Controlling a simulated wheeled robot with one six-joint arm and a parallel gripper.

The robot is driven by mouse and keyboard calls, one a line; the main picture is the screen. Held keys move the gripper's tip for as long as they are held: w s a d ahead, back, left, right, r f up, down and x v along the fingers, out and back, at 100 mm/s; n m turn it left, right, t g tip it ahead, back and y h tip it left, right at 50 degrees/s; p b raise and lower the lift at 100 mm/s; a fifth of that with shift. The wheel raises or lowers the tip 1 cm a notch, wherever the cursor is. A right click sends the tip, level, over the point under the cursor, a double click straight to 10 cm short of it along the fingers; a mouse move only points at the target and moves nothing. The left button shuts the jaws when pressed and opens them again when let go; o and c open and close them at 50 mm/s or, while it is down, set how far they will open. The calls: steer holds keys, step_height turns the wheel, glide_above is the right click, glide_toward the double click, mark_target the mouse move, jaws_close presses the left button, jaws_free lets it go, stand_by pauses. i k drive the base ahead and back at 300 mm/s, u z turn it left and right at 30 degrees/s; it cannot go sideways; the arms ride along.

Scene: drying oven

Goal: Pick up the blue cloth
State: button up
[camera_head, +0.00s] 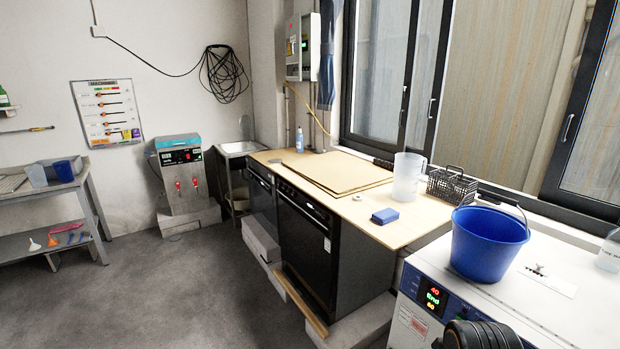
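A small blue folded block (384,216), which looks like the blue cloth, lies flat on the light wooden worktop (415,230) near its front edge. It is fully visible and nothing touches it from above. It is small, so I cannot tell cloth from sponge by its texture. A dark blue hanging fabric (327,65) is also in view beside the window. A black rounded part of my arm shows at the bottom right edge, well apart from the blue block. My gripper's fingers are not in view.
A clear pitcher (407,178), a black wire basket (450,186) and flat boards (335,173) share the worktop. A blue bucket (486,245) stands on the white appliance (425,318) at right. The grey floor (180,285) at left is clear.

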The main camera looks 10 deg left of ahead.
mark_target(382, 217)
steer(key=u, duration=0.5)
steer(key=k, duration=1.25)
steer(key=u, duration=0.9)
steer(key=i, duration=3.55)
steer(key=z, duration=1.35)
steer(key=i, duration=1)
steer(key=z, duration=1.4)
steer(key=i, duration=0.35)
steer(key=z, duration=0.15)
